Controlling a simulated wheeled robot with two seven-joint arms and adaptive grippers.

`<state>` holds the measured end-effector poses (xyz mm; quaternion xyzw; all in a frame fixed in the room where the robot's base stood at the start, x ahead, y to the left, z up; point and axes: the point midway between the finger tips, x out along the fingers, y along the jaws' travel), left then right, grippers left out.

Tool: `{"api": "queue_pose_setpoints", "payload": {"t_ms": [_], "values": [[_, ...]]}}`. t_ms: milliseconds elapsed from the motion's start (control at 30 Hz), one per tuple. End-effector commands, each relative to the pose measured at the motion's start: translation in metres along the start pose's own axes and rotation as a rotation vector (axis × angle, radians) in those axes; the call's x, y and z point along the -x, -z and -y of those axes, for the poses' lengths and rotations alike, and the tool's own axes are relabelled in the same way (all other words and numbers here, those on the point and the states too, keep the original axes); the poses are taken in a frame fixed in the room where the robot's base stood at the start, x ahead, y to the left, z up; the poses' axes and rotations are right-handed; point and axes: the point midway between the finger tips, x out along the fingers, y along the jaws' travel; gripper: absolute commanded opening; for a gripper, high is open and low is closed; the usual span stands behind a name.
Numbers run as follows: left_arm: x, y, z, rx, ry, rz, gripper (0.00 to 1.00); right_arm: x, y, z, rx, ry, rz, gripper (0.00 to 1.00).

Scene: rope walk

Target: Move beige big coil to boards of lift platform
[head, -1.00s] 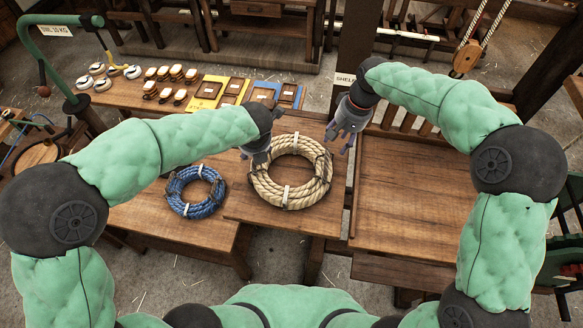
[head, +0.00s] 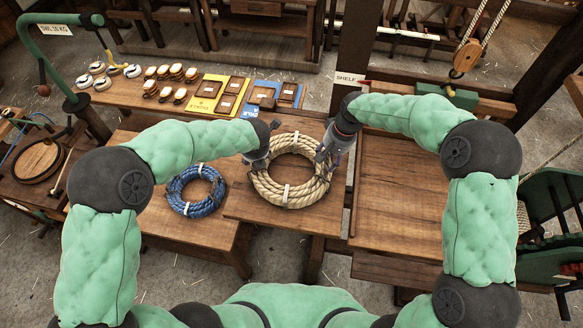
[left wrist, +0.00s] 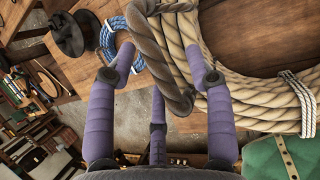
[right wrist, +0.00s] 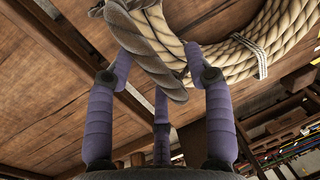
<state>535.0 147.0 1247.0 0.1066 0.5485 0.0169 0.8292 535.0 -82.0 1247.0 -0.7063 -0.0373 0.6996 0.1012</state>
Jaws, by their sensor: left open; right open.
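The beige big coil (head: 300,196) lies flat on a wooden table board (head: 240,205), bound with white ties. My left gripper (head: 257,163) is open at its left side, and my right gripper (head: 326,158) is open at its right side. In the left wrist view, a dark rope handle (left wrist: 160,60) of the coil passes between the open fingers. In the right wrist view, another dark handle (right wrist: 148,45) lies between the open fingers. Contact is not clear. The lift platform's boards (head: 400,195) are bare, just right of the coil's table.
A smaller blue coil (head: 187,203) lies left of the beige one. A yellow board (head: 208,92) and several small blocks stand behind. A shelf sign (head: 347,78) and a dark post mark the platform's back left. A pulley (head: 467,58) hangs on ropes behind the platform.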

Motion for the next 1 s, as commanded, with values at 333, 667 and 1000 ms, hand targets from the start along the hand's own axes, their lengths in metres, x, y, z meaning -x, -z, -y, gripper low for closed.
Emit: {"api": "queue_pose_setpoints", "payload": {"t_ms": [333, 667, 1000], "values": [[0.0001, 0.0001, 0.0001, 0.000, 0.000, 0.000, 0.02, 0.0002, -0.0001, 0.0000, 0.000, 0.000, 0.000, 0.02], [0.0012, -0.0014, -0.0004, 0.001, 0.000, 0.003, 0.00, 0.0016, 0.0010, 0.0004, 0.000, 0.001, -0.003, 0.00], [0.0084, -0.0044, -0.0019, 0.001, 0.000, 0.003, 0.00, 0.0095, 0.0011, 0.0020, 0.000, 0.001, -0.003, 0.00]]}}
